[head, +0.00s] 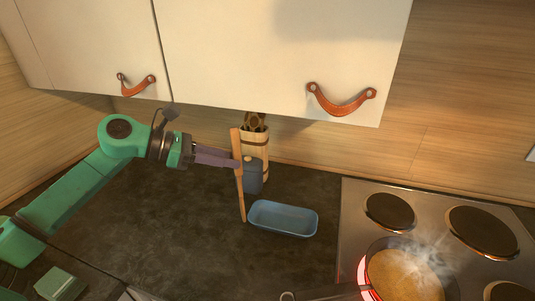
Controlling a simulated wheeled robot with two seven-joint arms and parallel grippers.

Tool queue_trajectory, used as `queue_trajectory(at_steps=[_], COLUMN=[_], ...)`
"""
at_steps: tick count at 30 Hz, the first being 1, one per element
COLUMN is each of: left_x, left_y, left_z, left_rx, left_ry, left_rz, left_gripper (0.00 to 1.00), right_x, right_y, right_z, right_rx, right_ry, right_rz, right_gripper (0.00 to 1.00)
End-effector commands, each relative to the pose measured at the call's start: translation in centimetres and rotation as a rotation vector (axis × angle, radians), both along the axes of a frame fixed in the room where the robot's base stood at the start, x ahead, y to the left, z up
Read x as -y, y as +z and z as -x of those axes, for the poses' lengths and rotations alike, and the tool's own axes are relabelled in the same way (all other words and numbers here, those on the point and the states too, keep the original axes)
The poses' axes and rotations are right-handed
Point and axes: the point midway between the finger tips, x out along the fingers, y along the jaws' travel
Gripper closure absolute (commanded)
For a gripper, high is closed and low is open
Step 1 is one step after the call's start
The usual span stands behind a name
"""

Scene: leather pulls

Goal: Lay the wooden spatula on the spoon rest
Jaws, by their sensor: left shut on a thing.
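The wooden spatula (239,180) is held nearly upright, its lower end just left of the blue tray. My left gripper (236,163) is shut on the spatula near its upper part, above the dark counter. The shallow blue rectangular tray (283,232), which looks like the spoon rest, lies on the counter to the right of the spatula's lower end. It looks empty. I cannot tell whether the spatula's lower end touches the counter or the tray. My right gripper is not seen in the head view.
A pan (405,272) steams on a glowing burner of the stove (352,208) at right. Cabinets (240,50) with leather pulls hang above. The counter (180,230) at left is clear.

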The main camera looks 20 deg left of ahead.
Motion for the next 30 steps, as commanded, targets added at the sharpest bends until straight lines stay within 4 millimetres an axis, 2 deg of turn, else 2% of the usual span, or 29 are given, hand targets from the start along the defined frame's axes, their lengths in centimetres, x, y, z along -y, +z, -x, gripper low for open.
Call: queue_trajectory(at_steps=[1, 8, 12, 17, 20, 30], left_x=[0.8, 5.4, 7.3, 7.5, 7.5, 7.4], left_y=[1.1, 1.3, 0.5, -2.3, -3.4, -4.1], left_z=[-0.4, -3.4, -4.8, -4.9, -4.9, -4.9], left_rx=[0.005, 0.005, 0.002, -0.007, -0.001, 0.001], left_ry=[-0.003, -0.006, -0.004, -0.002, -0.002, -0.003], left_rz=[0.004, 0.005, 0.001, 0.001, -0.001, -0.002], left_gripper=[1.00, 1.00, 1.00, 1.00, 1.00, 1.00], right_x=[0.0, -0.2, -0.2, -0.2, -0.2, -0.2], right_y=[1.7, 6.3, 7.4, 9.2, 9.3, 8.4], right_z=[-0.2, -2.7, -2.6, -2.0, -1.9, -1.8], right_rx=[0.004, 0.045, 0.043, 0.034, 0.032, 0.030], right_ry=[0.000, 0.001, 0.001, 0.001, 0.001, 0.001], right_rz=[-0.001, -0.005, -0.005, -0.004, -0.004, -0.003], right_gripper=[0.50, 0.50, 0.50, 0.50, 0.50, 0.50])
